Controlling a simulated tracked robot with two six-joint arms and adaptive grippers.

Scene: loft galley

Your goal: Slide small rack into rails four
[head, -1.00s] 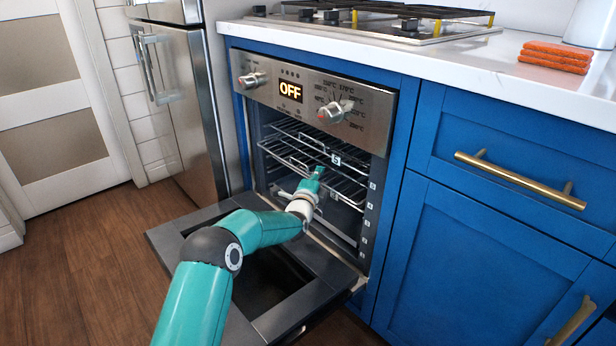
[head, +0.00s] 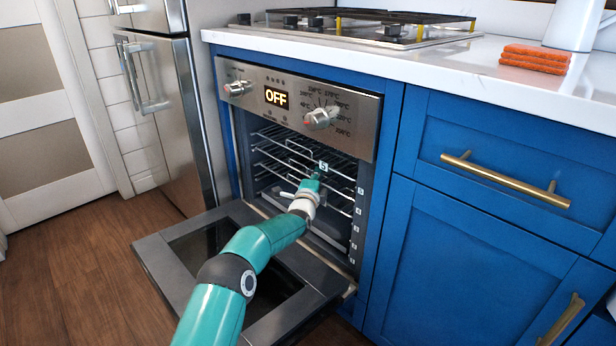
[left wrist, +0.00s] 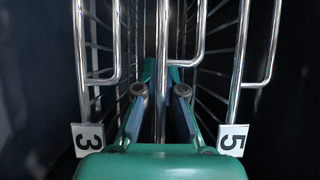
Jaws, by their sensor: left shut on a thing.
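The oven (head: 245,160) is open, its door (head: 160,262) folded down. My left gripper (head: 314,184) reaches into the cavity over the door. In the left wrist view the gripper (left wrist: 161,80) is shut on the small rack (left wrist: 163,35), whose wire front runs between the two fingers. The 5 tag also shows in the head view (head: 323,167). The held rack's own tag is not visible, and its seating in the rails cannot be told. My right gripper is not in view.
Numbered labels (head: 357,211) run down the oven's right frame. Blue cabinets (head: 470,260) stand to the right and a steel fridge (head: 172,120) to the left. Orange cloths (head: 534,57) lie on the counter. The wooden floor (head: 80,270) is clear left of the door.

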